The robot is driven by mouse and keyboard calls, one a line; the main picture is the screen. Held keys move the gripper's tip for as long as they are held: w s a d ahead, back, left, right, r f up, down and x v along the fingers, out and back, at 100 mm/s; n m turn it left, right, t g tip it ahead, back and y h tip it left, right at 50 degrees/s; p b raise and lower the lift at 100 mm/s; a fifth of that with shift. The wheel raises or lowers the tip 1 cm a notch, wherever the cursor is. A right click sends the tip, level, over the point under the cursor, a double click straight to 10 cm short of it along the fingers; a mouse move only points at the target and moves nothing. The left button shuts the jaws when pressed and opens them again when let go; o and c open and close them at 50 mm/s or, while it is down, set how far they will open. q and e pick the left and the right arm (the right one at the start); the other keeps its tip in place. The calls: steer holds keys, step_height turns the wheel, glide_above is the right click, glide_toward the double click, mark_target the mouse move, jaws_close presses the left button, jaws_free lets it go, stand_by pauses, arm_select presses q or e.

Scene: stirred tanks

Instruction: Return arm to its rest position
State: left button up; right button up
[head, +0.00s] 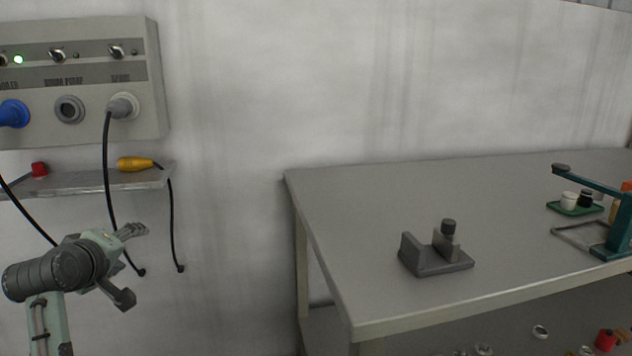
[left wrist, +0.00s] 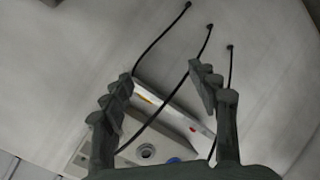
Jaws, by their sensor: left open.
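My left gripper (head: 133,263) is in the lower left of the head view, at the end of my left arm, which comes in from the left. Its fingers are spread apart with nothing between them. It is below the wall shelf and in front of the hanging cables. In the left wrist view the two fingers (left wrist: 165,82) also stand wide apart, with the shelf and cables beyond them. My right gripper is in neither view.
A wall panel (head: 150,90) holds a blue plug (head: 14,113), an empty socket (head: 69,109) and a grey plug (head: 122,106). The shelf (head: 100,181) carries a yellow-orange connector (head: 135,163) and a red one (head: 39,169). A table (head: 350,210) bears a grey clamp fixture (head: 436,264) and a teal device (head: 617,235).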

arm_select(q)
steer(key=s+d+f+m+g, duration=0.2)
steer(key=s+f+m, duration=0.15)
steer(key=f, duration=0.65)
steer(key=s+d+f+m+g+h, duration=0.15)
steer(key=s+f, duration=0.35)
steer(key=f, duration=0.5)
steer(key=s+d+f+m+g+y, duration=0.1)
steer(key=s+d+f+m+g, duration=0.2)
steer(key=f, duration=0.8)
steer(key=s+d+f+m+g, duration=0.1)
steer(key=s+f+m, duration=0.2)
steer(key=s+f, duration=0.4)
steer(key=s+d+f+m+g, duration=0.1)
steer(key=s+f+m+g, duration=0.1)
steer(key=s+f, duration=0.6)
steer(key=s+m+h, duration=0.1)
steer(key=s, duration=0.3)
steer(key=shift+s+d+f, duration=0.2)
steer(key=shift+d, duration=0.15)
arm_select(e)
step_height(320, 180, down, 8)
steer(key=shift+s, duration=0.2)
